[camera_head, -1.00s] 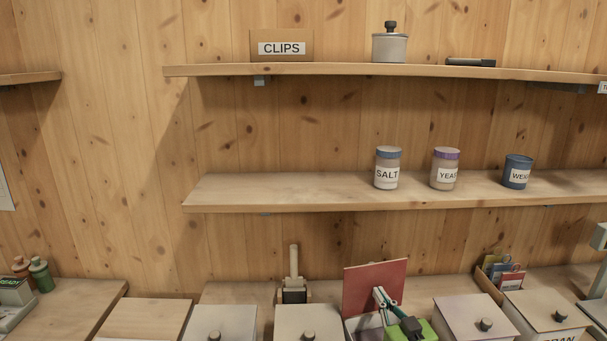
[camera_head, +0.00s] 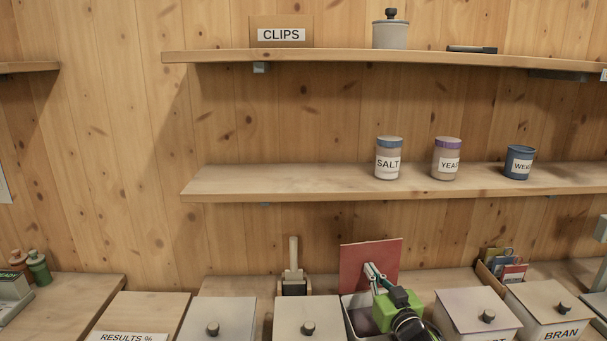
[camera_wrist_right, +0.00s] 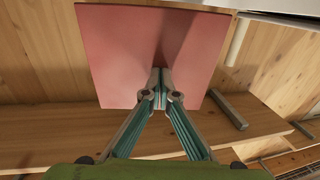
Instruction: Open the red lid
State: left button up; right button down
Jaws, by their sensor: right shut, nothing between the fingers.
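The red lid (camera_head: 352,272) stands raised, close to upright, at the back of a pale bin (camera_head: 349,321) on the lower counter. The bin's top is uncovered below it. My right gripper (camera_head: 369,269), with its green body above the bin, has its fingertips in front of the lid's face. In the right wrist view the lid (camera_wrist_right: 115,50) fills the upper middle. The closed, empty fingertips (camera_wrist_right: 161,78) are at or very near its lower part; contact is not certain. My left gripper is not in view.
Closed bins with black knobs stand on both sides, including one (camera_head: 308,313) to the left and one (camera_head: 478,307) to the right. A wooden-handled tool (camera_head: 293,268) stands behind. Shelves with jars (camera_head: 388,158) are above.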

jog(key=p+v, duration=0.5)
jog(key=v, duration=0.4)
jog(key=shift+s+p, duration=0.3)
jog(key=shift+d+f, duration=0.1)
